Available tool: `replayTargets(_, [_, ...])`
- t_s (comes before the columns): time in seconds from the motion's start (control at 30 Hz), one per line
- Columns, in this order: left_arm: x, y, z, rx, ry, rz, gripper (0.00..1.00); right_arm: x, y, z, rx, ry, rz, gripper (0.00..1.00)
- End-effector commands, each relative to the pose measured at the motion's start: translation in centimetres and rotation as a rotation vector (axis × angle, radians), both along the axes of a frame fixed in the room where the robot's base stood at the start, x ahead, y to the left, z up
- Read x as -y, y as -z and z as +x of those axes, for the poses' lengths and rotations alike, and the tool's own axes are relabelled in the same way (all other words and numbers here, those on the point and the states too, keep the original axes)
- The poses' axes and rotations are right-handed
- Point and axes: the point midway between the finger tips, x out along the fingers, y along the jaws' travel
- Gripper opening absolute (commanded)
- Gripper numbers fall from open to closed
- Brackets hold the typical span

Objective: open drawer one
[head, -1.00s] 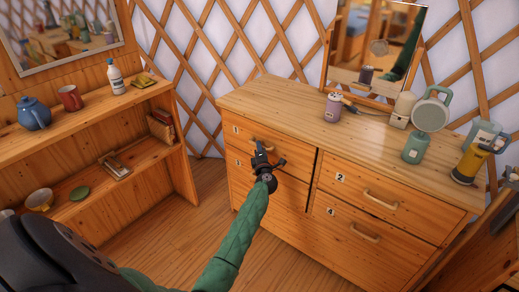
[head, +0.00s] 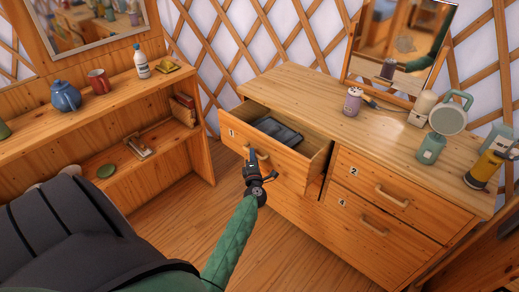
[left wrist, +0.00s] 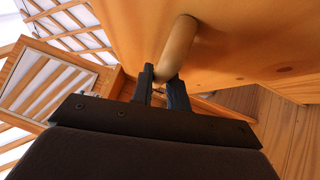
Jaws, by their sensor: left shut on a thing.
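Drawer one (head: 240,133), marked with a "1" on its wooden front, is pulled out from the upper left of the dresser (head: 300,95). A dark flat object (head: 279,130) lies inside it. My left gripper (head: 252,158) is at the drawer front. In the left wrist view, my left gripper (left wrist: 160,92) is shut on the pale wooden handle (left wrist: 178,45), with a finger on each side of it. In the head view the gripper covers much of this handle. My right gripper is not in view.
Drawers two (head: 380,190) and four (head: 375,227) are closed. A lilac jar (head: 352,101), a green round-headed item (head: 431,148) and a yellow lantern (head: 484,168) stand on the dresser top. An open shelf (head: 130,100) stands at left; floor (head: 180,215) lies clear between.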

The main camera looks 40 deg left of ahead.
Motion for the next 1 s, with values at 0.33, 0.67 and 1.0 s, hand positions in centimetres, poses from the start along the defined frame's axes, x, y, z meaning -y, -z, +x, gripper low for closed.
replayTargets(0.33, [-0.2,0.1,-4.1,-0.003,0.0,-0.001,0.0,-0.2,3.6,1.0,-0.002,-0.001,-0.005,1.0])
replayTargets(0.67, [-0.3,0.1,-5.0,-0.002,0.001,-0.001,0.0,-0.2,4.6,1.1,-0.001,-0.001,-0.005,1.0])
replayTargets(1.0, [-0.3,0.1,-4.9,-0.002,0.0,-0.001,0.38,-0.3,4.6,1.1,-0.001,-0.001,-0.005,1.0])
